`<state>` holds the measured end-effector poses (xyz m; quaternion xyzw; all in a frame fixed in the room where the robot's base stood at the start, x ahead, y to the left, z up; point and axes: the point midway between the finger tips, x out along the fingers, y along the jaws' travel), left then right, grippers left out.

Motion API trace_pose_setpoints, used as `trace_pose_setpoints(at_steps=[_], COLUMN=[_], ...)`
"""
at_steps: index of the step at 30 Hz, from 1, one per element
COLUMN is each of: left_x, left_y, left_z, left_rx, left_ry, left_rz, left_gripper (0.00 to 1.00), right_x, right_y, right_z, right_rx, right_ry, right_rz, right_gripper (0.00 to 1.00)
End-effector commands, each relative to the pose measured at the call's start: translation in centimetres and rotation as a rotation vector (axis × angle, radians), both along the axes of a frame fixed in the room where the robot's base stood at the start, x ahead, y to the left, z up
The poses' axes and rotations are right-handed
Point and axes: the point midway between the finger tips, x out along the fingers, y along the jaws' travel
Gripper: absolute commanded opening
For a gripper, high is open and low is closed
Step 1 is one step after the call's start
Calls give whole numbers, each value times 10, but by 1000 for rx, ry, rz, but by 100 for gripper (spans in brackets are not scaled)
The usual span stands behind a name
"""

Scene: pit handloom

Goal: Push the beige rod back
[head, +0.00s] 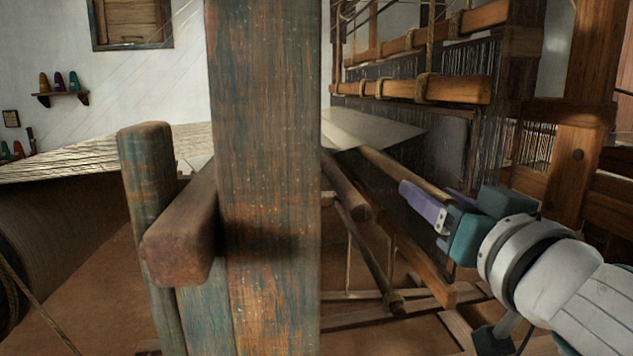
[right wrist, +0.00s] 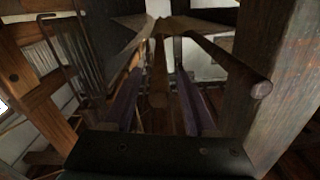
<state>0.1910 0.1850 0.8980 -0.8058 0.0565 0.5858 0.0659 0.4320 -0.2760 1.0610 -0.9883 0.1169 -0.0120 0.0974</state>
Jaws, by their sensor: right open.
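The beige rod (head: 392,168) is a pale, slim bar in the head view, running from the woven sheet toward the right gripper. In the right wrist view, a rod (right wrist: 158,75) that looks like the same one lies between the two purple fingers, its near end facing the palm. My right gripper (head: 428,194) is open, with its fingers at the rod's near end; it also shows in the right wrist view (right wrist: 158,88). I cannot tell whether a finger touches the rod. My left gripper is out of view.
A thick worn post (head: 265,180) blocks the middle of the head view. A darker brown rod (head: 345,187) lies left of the beige rod, with its end also in the right wrist view (right wrist: 262,90). Loom frame bars (head: 430,88) and hanging cords stand behind, right.

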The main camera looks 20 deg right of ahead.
Motion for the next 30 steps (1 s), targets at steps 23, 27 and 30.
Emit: trace_pose_setpoints(at_steps=[23, 27, 30], left_x=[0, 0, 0], left_y=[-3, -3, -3], left_z=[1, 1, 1], left_rx=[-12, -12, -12], left_ry=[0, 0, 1], left_rz=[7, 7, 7], left_gripper=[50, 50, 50], right_x=[47, 47, 47], right_y=[-11, -11, -11], right_z=[-1, -1, -1], right_rx=[0, 0, 0], right_ry=[1, 2, 2], right_rz=[0, 0, 0], right_gripper=[46, 30, 19])
